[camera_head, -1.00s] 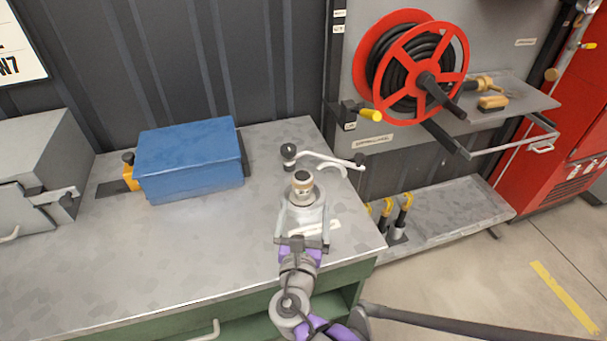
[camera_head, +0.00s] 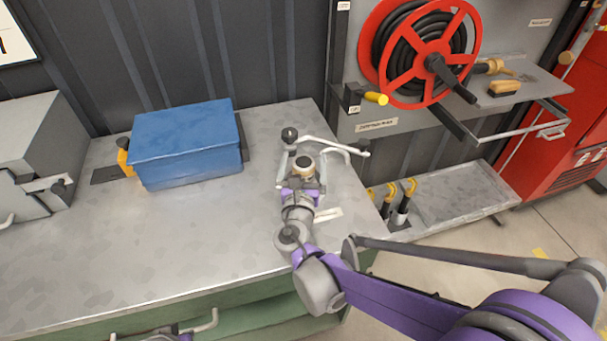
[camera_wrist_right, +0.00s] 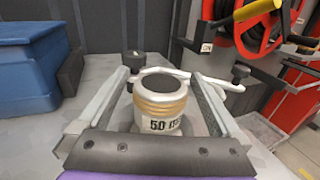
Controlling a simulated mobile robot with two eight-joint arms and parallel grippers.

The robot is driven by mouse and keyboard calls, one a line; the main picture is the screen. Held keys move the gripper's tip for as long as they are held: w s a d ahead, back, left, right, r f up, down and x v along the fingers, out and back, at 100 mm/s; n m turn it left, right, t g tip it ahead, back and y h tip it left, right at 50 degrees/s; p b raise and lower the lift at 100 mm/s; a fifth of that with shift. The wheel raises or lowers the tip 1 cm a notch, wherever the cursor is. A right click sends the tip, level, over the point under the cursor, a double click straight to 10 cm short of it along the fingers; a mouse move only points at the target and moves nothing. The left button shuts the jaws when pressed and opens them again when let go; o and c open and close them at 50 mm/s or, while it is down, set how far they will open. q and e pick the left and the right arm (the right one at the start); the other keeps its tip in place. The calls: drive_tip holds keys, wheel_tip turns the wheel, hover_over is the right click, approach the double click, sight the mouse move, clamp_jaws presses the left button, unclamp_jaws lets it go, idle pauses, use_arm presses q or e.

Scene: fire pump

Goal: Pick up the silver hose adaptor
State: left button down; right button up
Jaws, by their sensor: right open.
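The silver hose adaptor (camera_head: 304,170) stands upright on the grey worktop near its right end. It has a dark round top, a gold threaded band and a pale lower body marked "50" in the right wrist view (camera_wrist_right: 160,104). My right gripper (camera_head: 303,174) is open, with one finger on each side of the adaptor. In the right wrist view its fingers (camera_wrist_right: 160,80) reach past the adaptor, with a gap visible on the left side. A small part of my left arm shows at the bottom edge of the head view; its gripper (camera_head: 165,334) is mostly cut off.
A white-handled tool with a black knob (camera_head: 330,145) lies just behind the adaptor. A blue box (camera_head: 185,150) and a grey case (camera_head: 40,150) stand to the left. A red hose reel (camera_head: 425,50) hangs at right. The front worktop is clear.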

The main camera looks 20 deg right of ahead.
drive_tip(key=shift+x, duration=1)
drive_tip(key=shift+c, duration=0.2)
clamp_jaws()
